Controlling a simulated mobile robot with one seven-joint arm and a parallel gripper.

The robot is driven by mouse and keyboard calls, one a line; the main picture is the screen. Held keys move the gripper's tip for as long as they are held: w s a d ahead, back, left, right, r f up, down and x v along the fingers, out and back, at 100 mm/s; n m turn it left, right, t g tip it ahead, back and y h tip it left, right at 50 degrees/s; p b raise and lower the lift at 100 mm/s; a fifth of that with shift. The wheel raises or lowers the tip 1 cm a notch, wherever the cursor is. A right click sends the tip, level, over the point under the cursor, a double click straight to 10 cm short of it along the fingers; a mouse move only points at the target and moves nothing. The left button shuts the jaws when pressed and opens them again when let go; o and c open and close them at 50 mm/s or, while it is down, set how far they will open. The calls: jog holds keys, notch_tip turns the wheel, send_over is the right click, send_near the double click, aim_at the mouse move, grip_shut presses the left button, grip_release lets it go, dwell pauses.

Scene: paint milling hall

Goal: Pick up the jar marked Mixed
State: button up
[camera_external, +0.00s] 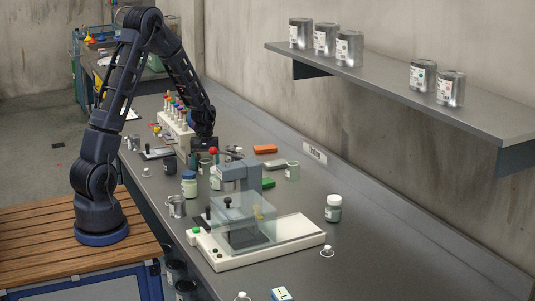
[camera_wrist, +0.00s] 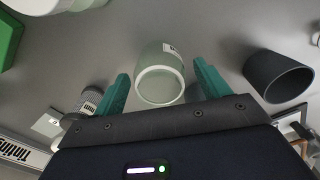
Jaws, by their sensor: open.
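My gripper (camera_external: 204,151) hangs low over the bench, behind the small press. In the wrist view its two teal fingers (camera_wrist: 161,75) are open, one on each side of a pale green jar (camera_wrist: 160,78) with a white rim. A small label shows on the jar, but its words are too small to read, so I cannot tell whether it says Mixed. The fingers look apart from the jar. Other jars on the bench are a greenish one with a blue lid (camera_external: 189,185) and one with a white lid (camera_external: 333,209); their labels are not legible.
A dark cup (camera_wrist: 278,77) stands right of the jar in the wrist view, and a green block (camera_wrist: 8,38) lies at left. A rack of coloured-top bottles (camera_external: 176,128) and the press (camera_external: 255,243) flank my gripper. A shelf (camera_external: 400,92) with metal cans overhangs the bench.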

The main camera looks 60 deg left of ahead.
jog(key=c, duration=1.1)
jog(key=shift+o, duration=0.2)
